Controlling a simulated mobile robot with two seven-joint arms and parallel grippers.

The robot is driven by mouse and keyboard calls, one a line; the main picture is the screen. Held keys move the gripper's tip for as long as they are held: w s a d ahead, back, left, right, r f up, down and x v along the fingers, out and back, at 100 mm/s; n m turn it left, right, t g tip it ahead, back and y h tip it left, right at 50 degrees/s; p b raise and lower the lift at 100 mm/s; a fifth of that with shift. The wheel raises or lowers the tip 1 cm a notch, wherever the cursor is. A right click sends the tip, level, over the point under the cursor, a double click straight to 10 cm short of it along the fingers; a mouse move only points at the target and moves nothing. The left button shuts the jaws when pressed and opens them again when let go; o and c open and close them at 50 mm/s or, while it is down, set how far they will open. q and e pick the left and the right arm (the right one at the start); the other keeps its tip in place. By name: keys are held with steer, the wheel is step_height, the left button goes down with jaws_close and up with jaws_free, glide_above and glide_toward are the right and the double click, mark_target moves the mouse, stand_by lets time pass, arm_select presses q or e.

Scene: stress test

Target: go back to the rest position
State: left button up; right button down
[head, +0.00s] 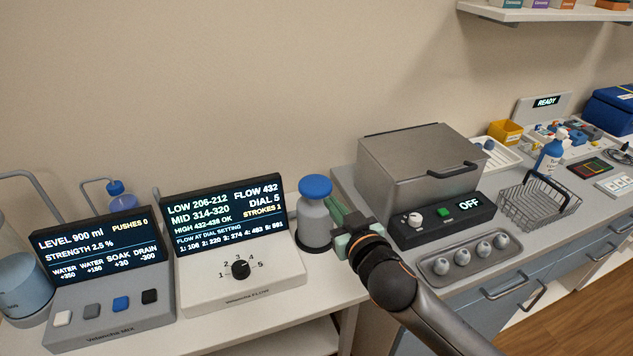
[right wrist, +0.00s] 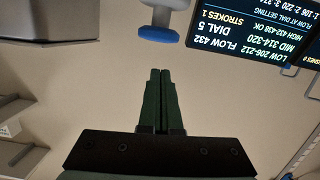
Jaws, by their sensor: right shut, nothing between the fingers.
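My right gripper (head: 338,207) is beside the blue-capped bottle (head: 315,222), to its right, in front of the steel box. In the right wrist view its two green fingers (right wrist: 160,100) lie together with nothing between them. The blue cap (right wrist: 158,34) shows just beyond the fingertips there, and I see a gap between cap and tips. My left gripper is in neither view.
The flow device (head: 235,283) reads FLOW 432, DIAL 5, STROKES 1. The level device (head: 110,320) stands left of it. The steel box (head: 405,160) with an OFF panel, an egg-like tray (head: 438,273) and a wire basket (head: 512,218) stand right.

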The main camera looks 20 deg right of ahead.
steer(key=s+a+f+g+y, duration=0.1)
steer(key=s+f+g, duration=0.2)
steer(key=s+f, duration=0.9)
steer(key=s+a+f+n+g+y, duration=0.1)
steer(key=s+f+g, duration=0.2)
steer(key=s+f, duration=0.8)
step_height(320, 180, down, 6)
steer(key=shift+s+a+f+g, duration=0.1)
steer(key=shift+s+a+g, duration=0.2)
steer(key=shift+s+a, duration=0.1)
